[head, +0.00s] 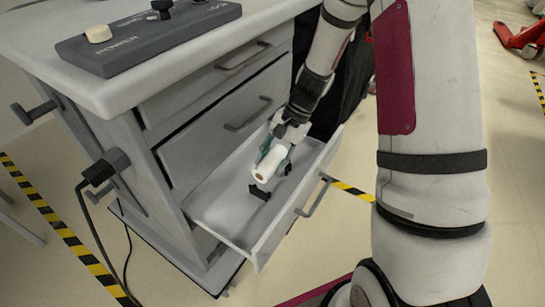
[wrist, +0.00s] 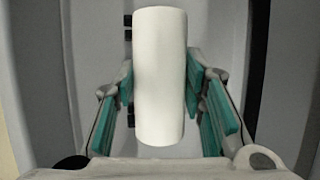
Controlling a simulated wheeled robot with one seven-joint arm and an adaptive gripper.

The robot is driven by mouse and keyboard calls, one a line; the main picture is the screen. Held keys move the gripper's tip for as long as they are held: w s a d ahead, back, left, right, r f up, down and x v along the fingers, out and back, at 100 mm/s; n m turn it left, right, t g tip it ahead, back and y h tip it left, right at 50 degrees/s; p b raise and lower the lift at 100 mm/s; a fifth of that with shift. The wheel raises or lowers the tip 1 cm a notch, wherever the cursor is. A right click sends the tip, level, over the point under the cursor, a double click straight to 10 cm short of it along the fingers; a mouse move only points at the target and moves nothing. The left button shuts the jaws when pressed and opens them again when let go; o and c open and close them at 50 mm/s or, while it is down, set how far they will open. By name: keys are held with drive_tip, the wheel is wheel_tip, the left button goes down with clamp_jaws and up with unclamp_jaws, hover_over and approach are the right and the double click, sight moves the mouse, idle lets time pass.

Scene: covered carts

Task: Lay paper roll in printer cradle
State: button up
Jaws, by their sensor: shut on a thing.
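The white paper roll (head: 269,164) is in my gripper (head: 274,152), above the open bottom drawer (head: 222,207) of the cart. In the wrist view the roll (wrist: 160,80) lies lengthwise between the teal finger pads, and my gripper (wrist: 160,95) is shut on it. The printer cradle appears as small black brackets in the drawer. One bracket (head: 260,193) is just in front of the roll's near end, and another (head: 287,169) is to its right. Black pieces (wrist: 128,34) also show at the roll's left in the wrist view. The roll hides part of the cradle.
The drawer's front panel with its handle (head: 312,196) stands close to the right of the roll. Closed drawers (head: 225,122) rise at the left. A dark POWER panel (head: 150,38) lies on the cart top. A cable (head: 84,205) hangs at the cart's side.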

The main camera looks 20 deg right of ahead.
drive_tip(key=shift+f+b, duration=1.7)
drive_tip(key=shift+f, duration=0.55)
drive_tip(key=o, duration=1.3)
drive_tip(key=shift+o, duration=0.2)
drive_tip(key=shift+r, duration=0.1)
